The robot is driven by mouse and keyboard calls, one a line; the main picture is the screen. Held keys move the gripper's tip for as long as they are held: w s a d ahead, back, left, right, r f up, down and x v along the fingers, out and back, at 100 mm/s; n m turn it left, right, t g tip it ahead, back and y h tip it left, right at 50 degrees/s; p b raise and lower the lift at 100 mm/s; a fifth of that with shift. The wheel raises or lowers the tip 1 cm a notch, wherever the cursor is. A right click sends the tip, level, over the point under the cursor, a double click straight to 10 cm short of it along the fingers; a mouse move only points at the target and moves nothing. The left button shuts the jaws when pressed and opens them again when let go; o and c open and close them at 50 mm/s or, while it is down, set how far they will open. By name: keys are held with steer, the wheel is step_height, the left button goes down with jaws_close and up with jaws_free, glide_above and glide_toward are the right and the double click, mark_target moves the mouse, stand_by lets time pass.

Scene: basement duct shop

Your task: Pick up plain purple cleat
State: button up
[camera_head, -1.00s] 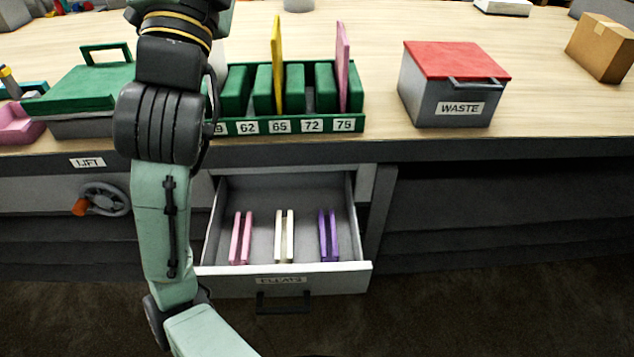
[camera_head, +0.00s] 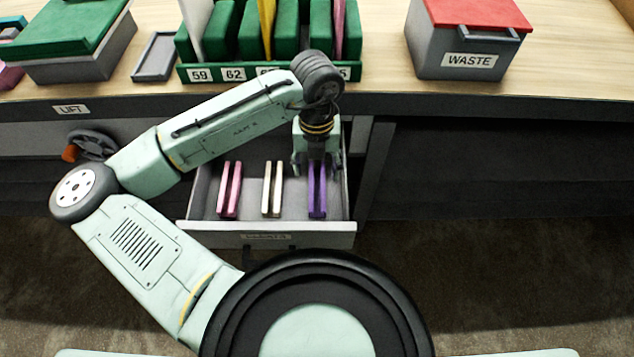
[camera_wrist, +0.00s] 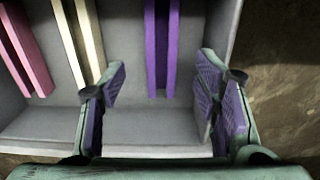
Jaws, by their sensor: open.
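The purple cleat (camera_head: 317,190) stands in the open grey drawer, at the right of its row. In the wrist view two purple strips (camera_wrist: 158,50) stand side by side; whether they are one piece or two I cannot tell. My gripper (camera_head: 317,165) points down over the far end of the purple cleat and hides that end in the head view.
Pink (camera_head: 229,188) and cream (camera_head: 271,188) cleats stand left of the purple one in the drawer (camera_head: 265,228). The drawer's walls are close around them. Above, the bench holds a green rack (camera_head: 225,73) and a grey waste bin (camera_head: 465,50) with a red lid.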

mark_target(317, 191)
step_height(317, 191, down, 6)
steer(key=shift+s+d+f+p, duration=0.15)
steer(key=shift+f+p, duration=0.1)
steer(key=shift+p, duration=0.45)
steer(key=shift+c, duration=0.2)
steer(key=c, duration=1.2)
